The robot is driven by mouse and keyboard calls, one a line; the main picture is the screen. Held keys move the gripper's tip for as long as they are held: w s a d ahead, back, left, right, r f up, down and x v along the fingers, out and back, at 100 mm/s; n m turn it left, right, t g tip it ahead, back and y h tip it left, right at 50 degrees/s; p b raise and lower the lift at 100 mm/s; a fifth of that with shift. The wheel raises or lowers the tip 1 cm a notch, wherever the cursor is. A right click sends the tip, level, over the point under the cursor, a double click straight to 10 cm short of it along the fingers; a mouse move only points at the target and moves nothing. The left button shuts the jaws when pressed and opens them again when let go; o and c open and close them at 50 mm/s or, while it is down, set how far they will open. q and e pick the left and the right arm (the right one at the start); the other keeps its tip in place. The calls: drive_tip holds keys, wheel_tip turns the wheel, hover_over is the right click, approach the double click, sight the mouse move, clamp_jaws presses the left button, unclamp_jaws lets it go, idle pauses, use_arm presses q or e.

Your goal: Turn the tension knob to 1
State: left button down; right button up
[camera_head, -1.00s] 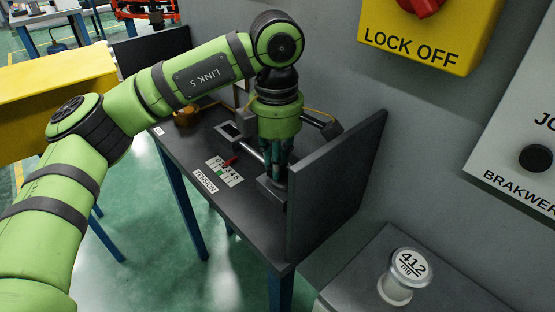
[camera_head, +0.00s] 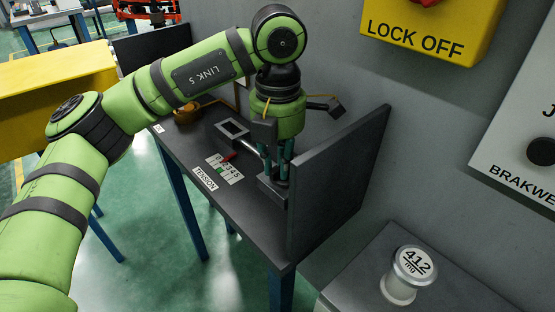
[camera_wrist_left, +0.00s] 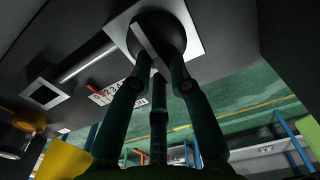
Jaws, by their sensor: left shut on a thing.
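My left gripper (camera_head: 276,172) points down over the black bench, its teal fingers closed around the tension knob. The wrist view shows the gripper (camera_wrist_left: 160,68) with its three fingers around the dark round knob (camera_wrist_left: 158,32), which has a light bar across its face. The knob sits on a square block (camera_head: 268,191), partly hidden by the fingers. A white number scale (camera_head: 232,174) lies left of it, above a TENSION label (camera_head: 205,179). A red pointer (camera_head: 228,157) lies at the scale's low end, seemingly near 1 or 2; the exact reading is too small to tell.
A rod (camera_head: 250,147) runs from the knob block to a square-holed block (camera_head: 231,130). An upright dark panel (camera_head: 335,185) stands close right of the gripper. A 412 mg weight (camera_head: 408,272) sits on a grey surface at lower right. A yellow LOCK OFF box (camera_head: 415,38) is on the wall.

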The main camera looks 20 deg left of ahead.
sight(278, 167)
idle(0.5)
use_arm(q)
drive_tip(key=c, duration=1.1)
unclamp_jaws()
drive_tip(key=shift+c, duration=0.2)
wheel_tip(278, 167, up, 12)
